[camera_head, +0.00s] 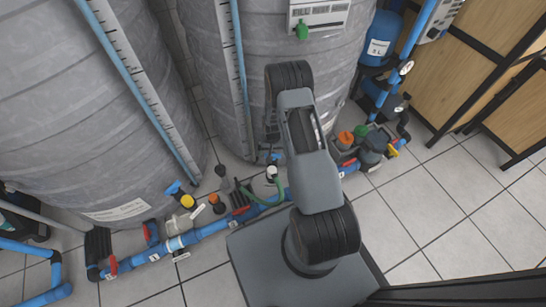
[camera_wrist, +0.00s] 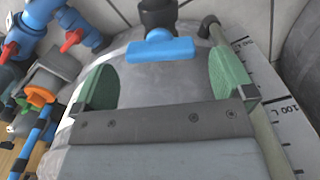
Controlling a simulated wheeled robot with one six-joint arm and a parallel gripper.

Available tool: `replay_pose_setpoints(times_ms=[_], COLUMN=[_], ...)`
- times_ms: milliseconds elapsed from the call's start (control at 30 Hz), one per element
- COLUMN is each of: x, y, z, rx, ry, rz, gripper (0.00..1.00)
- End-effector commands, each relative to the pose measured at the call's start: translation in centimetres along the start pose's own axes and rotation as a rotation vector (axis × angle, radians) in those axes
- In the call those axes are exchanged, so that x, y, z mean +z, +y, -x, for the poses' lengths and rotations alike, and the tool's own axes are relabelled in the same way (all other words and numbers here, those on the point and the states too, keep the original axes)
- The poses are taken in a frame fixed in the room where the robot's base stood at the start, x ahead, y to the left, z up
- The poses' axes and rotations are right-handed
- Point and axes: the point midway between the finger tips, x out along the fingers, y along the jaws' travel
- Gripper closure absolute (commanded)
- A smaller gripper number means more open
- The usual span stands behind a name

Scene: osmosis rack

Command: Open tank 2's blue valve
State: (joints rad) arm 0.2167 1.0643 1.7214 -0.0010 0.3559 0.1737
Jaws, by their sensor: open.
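A blue valve handle (camera_wrist: 160,50) shows in the wrist view, on a black fitting (camera_wrist: 158,13) near the tank's base. My gripper (camera_wrist: 166,78) is open. Its two green-padded fingers stand apart on either side of the handle, with visible gaps and no contact that I can see. In the head view, my gripper is mostly hidden behind my arm, low in front of the middle tank (camera_head: 215,70). A small blue part (camera_head: 276,157) shows beside the arm there. I cannot read a tank number. Another blue handle (camera_head: 174,187) is at the left tank (camera_head: 75,110).
Blue pipes (camera_head: 205,232) with red and orange valves run along the floor before the tanks. A pump with orange and green caps (camera_head: 362,140) stands right of my arm. A level scale (camera_wrist: 285,115) is close to the right finger. Open tiles (camera_head: 440,205) lie at right.

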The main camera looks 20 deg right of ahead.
Motion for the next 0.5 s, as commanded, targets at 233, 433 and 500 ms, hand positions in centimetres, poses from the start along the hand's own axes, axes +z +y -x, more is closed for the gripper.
replay_pose_setpoints(times_ms=[233,433,500], x=[0.0,0.0,0.0], y=[0.0,0.0,0.0], z=[-2.9,-3.4,-3.5], rx=[0.0,0.0,0.0], ry=[0.0,0.0,0.0], rz=[0.0,0.0,0.0], gripper=[0.0,0.0,0.0])
